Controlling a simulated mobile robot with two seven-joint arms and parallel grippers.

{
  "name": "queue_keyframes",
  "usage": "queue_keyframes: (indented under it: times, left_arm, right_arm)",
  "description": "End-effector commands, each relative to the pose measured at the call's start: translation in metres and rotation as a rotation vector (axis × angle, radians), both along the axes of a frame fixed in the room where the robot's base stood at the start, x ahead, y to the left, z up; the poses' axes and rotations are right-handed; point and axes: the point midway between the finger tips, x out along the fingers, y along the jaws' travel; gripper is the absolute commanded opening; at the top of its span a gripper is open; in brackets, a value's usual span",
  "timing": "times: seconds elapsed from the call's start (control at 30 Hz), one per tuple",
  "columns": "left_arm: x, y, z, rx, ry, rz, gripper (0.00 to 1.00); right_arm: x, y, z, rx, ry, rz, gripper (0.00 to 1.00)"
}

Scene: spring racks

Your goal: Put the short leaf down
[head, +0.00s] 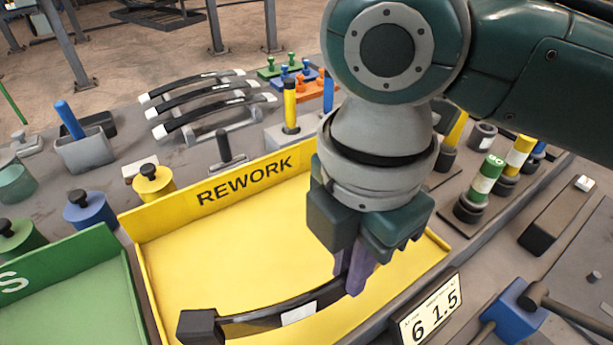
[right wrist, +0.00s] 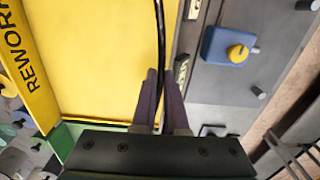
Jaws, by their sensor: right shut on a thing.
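My right gripper (head: 352,277) is shut on a dark curved leaf (head: 262,325) with a white label, near the leaf's right end. A black block shows at the leaf's left end. The leaf is over the front part of the yellow REWORK tray (head: 205,262); I cannot tell whether it touches the floor of the tray. In the right wrist view the leaf (right wrist: 161,45) is seen edge-on as a thin dark strip between the fingers (right wrist: 160,100), along the tray's edge. My left gripper is not in view.
Several similar curved leaves (head: 205,102) lie on a rack behind the tray. A green tray (head: 75,300) is at left, a display reading 6 1.5 (head: 430,310) at front right. A blue block (head: 518,308), colored cylinders and pegs stand around. The tray's floor looks otherwise clear.

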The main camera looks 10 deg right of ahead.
Motion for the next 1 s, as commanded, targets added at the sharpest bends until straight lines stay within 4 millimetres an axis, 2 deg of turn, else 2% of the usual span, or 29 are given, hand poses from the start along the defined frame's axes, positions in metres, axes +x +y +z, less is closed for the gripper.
queue_keyframes:
  times: [0.1,0.27,0.53,0.97,1.0]
  left_arm:
    - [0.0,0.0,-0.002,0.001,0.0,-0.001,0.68]
    - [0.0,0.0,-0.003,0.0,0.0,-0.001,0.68]
    - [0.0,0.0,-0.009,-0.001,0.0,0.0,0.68]
    - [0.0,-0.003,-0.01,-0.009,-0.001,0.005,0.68]
    - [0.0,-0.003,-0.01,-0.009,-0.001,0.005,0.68]
  right_arm:
    - [0.001,0.001,-0.018,0.002,-0.001,0.001,0.0]
    - [0.001,0.001,-0.028,0.004,-0.004,0.001,0.0]
    - [0.001,0.001,-0.062,0.002,-0.002,0.0,0.0]
    - [0.001,0.001,-0.068,0.003,-0.004,0.001,0.0]
    - [0.0,0.0,-0.07,0.0,-0.001,0.001,0.12]
